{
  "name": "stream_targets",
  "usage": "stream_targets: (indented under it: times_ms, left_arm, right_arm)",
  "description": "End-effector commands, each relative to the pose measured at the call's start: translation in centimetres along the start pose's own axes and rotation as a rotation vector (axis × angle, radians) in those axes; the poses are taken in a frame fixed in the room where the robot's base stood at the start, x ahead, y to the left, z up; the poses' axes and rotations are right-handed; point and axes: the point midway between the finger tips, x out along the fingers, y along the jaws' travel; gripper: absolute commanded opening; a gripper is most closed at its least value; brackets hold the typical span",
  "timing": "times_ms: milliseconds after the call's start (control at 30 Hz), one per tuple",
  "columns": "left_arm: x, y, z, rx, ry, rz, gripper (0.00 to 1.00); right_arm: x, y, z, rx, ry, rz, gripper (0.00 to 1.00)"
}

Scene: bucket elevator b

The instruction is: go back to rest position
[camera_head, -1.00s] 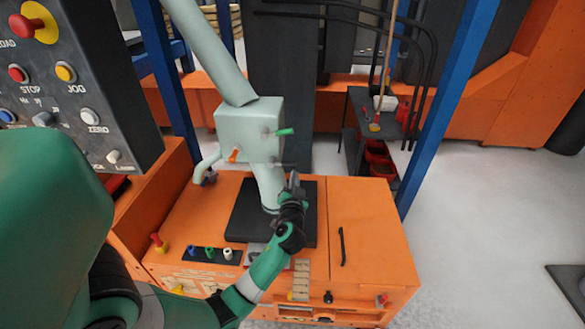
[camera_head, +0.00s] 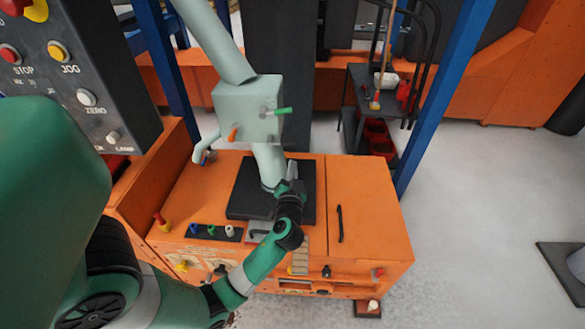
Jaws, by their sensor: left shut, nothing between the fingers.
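My left arm comes in from the lower left in green and black. Its gripper (camera_head: 291,172) is small in the view, at the spout below the pale green box (camera_head: 248,108), above the black plate (camera_head: 245,202) on the orange cabinet (camera_head: 368,195). The fingers are shut with nothing between them. I cannot tell whether they touch the spout. The box carries a green handle (camera_head: 281,111) and an orange handle (camera_head: 233,133). My right gripper is not in view.
A control panel (camera_head: 75,75) with buttons hangs at the upper left, close to my arm. Blue posts (camera_head: 440,100) frame the cabinet. A dark shelf (camera_head: 362,102) with red bins stands behind. Open grey floor (camera_head: 480,220) lies to the right.

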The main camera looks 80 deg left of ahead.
Motion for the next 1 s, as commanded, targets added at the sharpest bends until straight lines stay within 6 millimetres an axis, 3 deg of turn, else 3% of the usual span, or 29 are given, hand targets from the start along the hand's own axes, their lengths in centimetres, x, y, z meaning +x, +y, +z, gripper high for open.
stream_targets:
  times_ms: [367,467,567,767,867,1000]
  left_arm:
    - [0.0,0.0,-0.1,0.0,0.001,0.001,0.0]
    - [-0.5,0.5,-1.5,-0.004,0.017,0.02,0.0]
    - [-1.2,1.6,-6.2,-0.039,0.076,0.055,0.0]
    - [-5.6,3.0,-22.5,-0.285,0.269,0.196,0.0]
    - [-9.2,3.1,-30.6,-0.445,0.357,0.32,0.0]
    - [-15.7,1.8,-41.2,-0.657,0.483,0.525,0.0]
  right_arm:
    - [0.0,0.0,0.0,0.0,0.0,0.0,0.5]
    - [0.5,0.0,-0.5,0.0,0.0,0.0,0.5]
    - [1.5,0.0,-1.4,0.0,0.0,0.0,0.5]
    - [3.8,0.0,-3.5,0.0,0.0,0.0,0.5]
    - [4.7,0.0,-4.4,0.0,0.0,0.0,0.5]
    - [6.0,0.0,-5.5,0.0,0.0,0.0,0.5]
